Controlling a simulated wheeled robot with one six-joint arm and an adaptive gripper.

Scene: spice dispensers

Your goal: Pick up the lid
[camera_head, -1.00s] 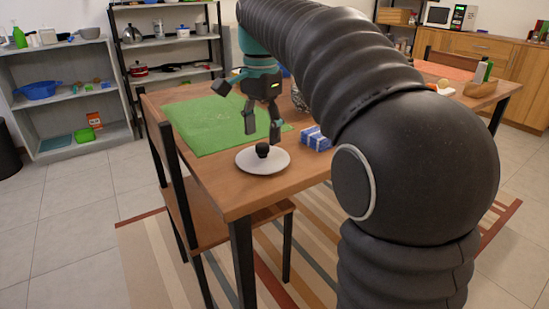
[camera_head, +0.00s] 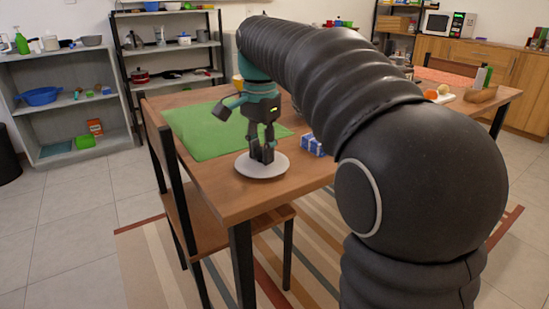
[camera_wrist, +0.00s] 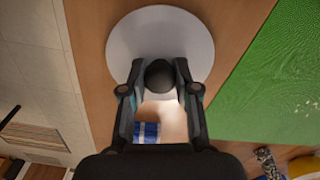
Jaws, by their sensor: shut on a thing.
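The lid (camera_head: 279,170) is a round, pale grey-white disc with a black knob. It lies on the wooden table near its front left corner. In the wrist view, the lid (camera_wrist: 125,45) shows at the top with its dark knob (camera_wrist: 160,75) between my fingers. My gripper (camera_head: 262,158) points down over the middle of the lid and is shut on the knob. In the wrist view, my gripper (camera_wrist: 160,82) has one finger on each side of the knob. The lid appears to rest on the table; any small gap under it cannot be told.
A green mat (camera_head: 200,140) lies behind the lid. A blue and white box (camera_head: 313,145) stands to the right of it, with bare table between. A wooden chair (camera_head: 180,165) stands against the table's left side. The table's front edge is close to the lid.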

